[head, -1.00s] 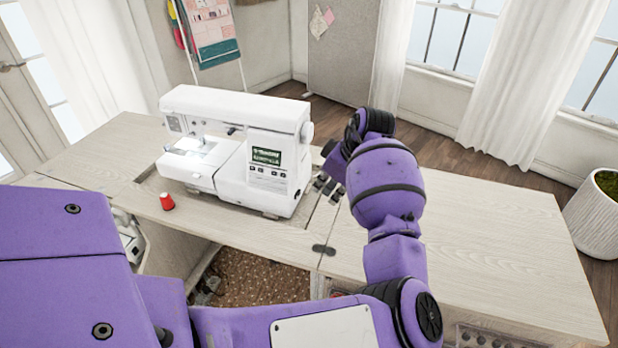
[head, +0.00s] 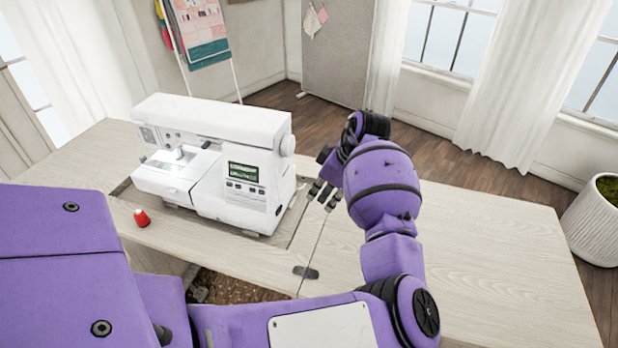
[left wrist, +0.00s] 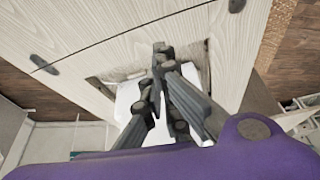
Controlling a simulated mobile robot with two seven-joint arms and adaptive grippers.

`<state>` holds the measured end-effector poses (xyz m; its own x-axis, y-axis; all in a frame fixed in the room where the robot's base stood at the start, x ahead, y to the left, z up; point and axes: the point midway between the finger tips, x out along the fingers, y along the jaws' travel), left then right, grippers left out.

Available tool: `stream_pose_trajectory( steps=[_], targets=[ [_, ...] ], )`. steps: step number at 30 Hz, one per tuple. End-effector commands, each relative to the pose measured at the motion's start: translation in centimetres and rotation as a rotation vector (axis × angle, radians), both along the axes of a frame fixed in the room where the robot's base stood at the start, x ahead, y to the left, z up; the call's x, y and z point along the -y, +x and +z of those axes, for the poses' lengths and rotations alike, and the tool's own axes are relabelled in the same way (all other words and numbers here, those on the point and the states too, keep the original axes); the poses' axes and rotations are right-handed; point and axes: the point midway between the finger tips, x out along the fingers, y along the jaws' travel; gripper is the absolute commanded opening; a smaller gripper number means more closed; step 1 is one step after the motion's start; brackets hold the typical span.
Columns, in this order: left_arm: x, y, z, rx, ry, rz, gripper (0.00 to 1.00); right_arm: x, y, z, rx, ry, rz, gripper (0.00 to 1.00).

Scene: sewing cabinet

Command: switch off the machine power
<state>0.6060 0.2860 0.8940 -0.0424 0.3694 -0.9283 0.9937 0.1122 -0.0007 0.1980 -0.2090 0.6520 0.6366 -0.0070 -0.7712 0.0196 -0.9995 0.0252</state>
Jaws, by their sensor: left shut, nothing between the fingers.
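The white sewing machine (head: 215,125) stands upright in the cabinet top, left of centre in the head view. Its display (head: 243,172) shows green and its lamp (head: 179,153) glows. I cannot make out a power switch; the machine's right end faces away from the head camera. My left gripper (head: 322,193) is to the right of the machine, apart from it in the picture. Its fingers are shut and empty, pointing down in the head view. In the left wrist view the shut fingers (left wrist: 163,58) partly cover the white machine (left wrist: 128,98). My right gripper is not in view.
A dark hinge plate (head: 305,272) lies at the table seam. The tabletop right of my arm is clear. A white planter (head: 596,225) stands at the far right.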

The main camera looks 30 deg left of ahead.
Motion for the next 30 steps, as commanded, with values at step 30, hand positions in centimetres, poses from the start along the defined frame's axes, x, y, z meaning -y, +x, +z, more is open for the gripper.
stream_pose_trajectory(
  steps=[30],
  targets=[
    [-7.2, -0.9, -8.3, -0.001, 0.000, -0.001, 0.00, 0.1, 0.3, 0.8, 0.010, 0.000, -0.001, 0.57]
  ],
)
